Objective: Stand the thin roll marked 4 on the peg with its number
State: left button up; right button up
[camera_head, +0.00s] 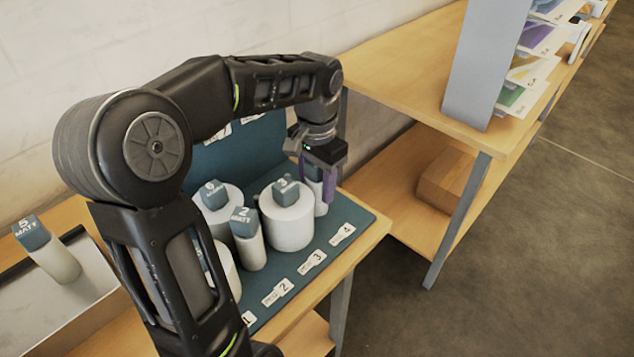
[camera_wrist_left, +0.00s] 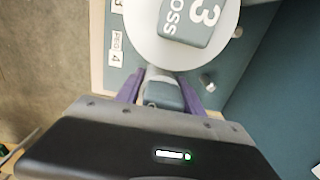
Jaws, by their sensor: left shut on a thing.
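My left gripper (camera_head: 321,186) is shut on a thin white roll (camera_head: 319,204) with a grey-blue cap, its purple fingers on either side. The roll is upright, close to the right of the thick roll marked 3 (camera_head: 290,224), behind the label 4 (camera_head: 342,234) on the blue board (camera_head: 345,210). In the left wrist view the held roll's cap (camera_wrist_left: 163,94) sits between the fingers; its number is not readable. The peg under it is hidden, so I cannot tell if the roll is on it. My right gripper is not in view.
The roll marked 2 (camera_head: 250,242) and the roll marked 6 (camera_head: 217,208) stand on the board. A bare peg (camera_wrist_left: 208,83) shows in the left wrist view. A roll marked 5 (camera_head: 48,252) stands in a tray at left. A shelf unit (camera_head: 420,85) is at right.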

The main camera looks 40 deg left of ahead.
pick_arm(q)
jog(key=o, duration=1.5)
jog(key=shift+r, duration=0.25)
notch_tip(320, 180, up, 8)
jog(key=p, duration=0.6)
jog(key=shift+f+p, duration=0.2)
jog(key=shift+p, duration=0.1)
jog(key=shift+w, duration=0.1)
